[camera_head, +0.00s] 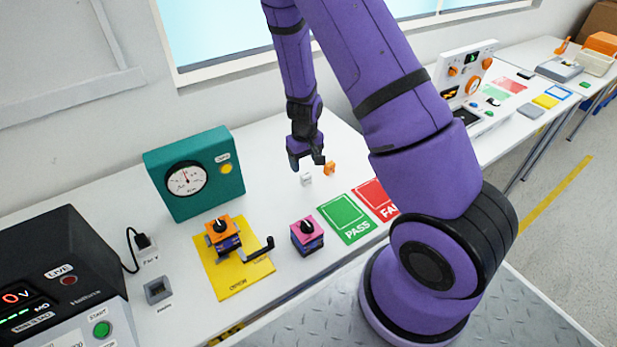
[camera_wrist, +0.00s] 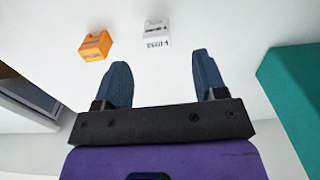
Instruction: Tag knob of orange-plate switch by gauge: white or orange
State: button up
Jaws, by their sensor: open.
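The orange-plate switch (camera_head: 218,226) with a black knob (camera_head: 221,224) stands on a yellow mat (camera_head: 228,282). The gauge (camera_head: 187,178) is a white dial in a teal box; its needle points nearly straight up, too small to read exactly. A small white tag (camera_head: 306,179) and a small orange tag (camera_head: 330,168) lie on the table, below my gripper (camera_head: 307,160). In the wrist view, my gripper (camera_wrist: 162,64) is open and empty, with the white tag (camera_wrist: 157,32) ahead between its fingers and the orange tag (camera_wrist: 95,45) beyond the left finger.
A pink-plate switch (camera_head: 306,233) stands right of the mat. A green PASS card (camera_head: 345,218) and red FAIL card (camera_head: 374,197) lie further right. A black lever (camera_head: 260,251) sticks out over the mat. A dark power unit (camera_head: 50,265) stands at the left front.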

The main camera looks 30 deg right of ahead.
aim_at(306, 174)
jog(key=shift+w+d+f, duration=0.1)
jog(key=shift+f, duration=1.75)
jog(key=shift+w+d+f, duration=0.1)
jog(key=shift+f, duration=1.7)
jog(key=c, duration=1)
